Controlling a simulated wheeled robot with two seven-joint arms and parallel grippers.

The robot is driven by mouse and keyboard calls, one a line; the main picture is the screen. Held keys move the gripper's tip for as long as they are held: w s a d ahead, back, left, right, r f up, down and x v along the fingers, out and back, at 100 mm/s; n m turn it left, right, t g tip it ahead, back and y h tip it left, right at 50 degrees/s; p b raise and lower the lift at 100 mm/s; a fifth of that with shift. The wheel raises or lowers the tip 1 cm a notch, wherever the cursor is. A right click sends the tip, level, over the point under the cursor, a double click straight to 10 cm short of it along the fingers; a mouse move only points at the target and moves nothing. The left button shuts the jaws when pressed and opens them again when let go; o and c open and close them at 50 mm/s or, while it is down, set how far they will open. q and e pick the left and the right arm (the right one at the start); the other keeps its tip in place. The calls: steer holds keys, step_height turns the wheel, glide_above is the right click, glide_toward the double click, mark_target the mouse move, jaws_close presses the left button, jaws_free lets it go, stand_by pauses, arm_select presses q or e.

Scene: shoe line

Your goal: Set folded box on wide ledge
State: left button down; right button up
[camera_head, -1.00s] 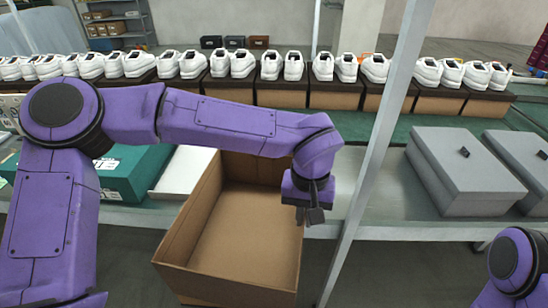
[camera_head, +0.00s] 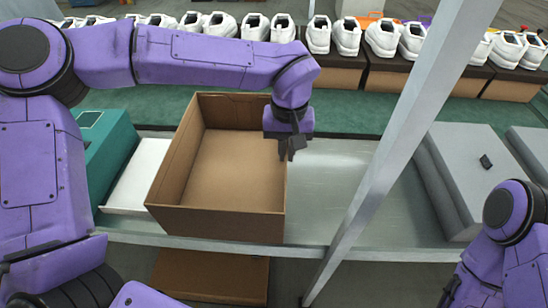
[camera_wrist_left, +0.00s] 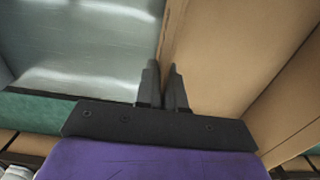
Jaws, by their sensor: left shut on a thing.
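The folded box (camera_head: 215,222) is a brown open-topped cardboard box, upright in the head view. It is over the wide ledge (camera_head: 335,190), a grey metal shelf in front of the green conveyor. Its front wall is close to the ledge's front edge. I cannot tell whether its bottom touches the ledge. My left gripper (camera_head: 291,149) points down and is shut on the box's right wall. In the left wrist view, the fingers (camera_wrist_left: 163,88) straddle the wall of the box (camera_wrist_left: 215,60). My right gripper is out of view; only part of my right arm shows at lower right.
A green box (camera_head: 108,150) and a white panel (camera_head: 140,175) are left of the box. A slanted metal post (camera_head: 400,140) stands to the right, with grey boxes (camera_head: 465,165) beyond. White shoes (camera_head: 335,35) line the back. Another cardboard piece (camera_head: 210,278) lies below the ledge.

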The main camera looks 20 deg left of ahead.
arm_select(q)
steer(key=w+f, duration=0.1)
steer(key=f, duration=0.1)
steer(key=w+a+f, duration=0.2)
steer(key=w+f, duration=0.1)
steer(key=shift+w+a+f, duration=0.1)
steer(key=shift+a+f, duration=0.15)
steer(key=shift+f, duration=0.05)
step_height(320, 180, down, 3)
steer(key=shift+w+a+r+p, duration=0.1)
steer(key=shift+p, duration=0.2)
steer(key=shift+w+f, duration=0.1)
steer(key=shift+f, duration=0.35)
steer(key=c, duration=1.2)
jaws_free()
steer(key=shift+f, duration=0.1)
steer(key=shift+c, duration=0.2)
step_height(320, 180, up, 12)
steer(key=shift+r, duration=0.2)
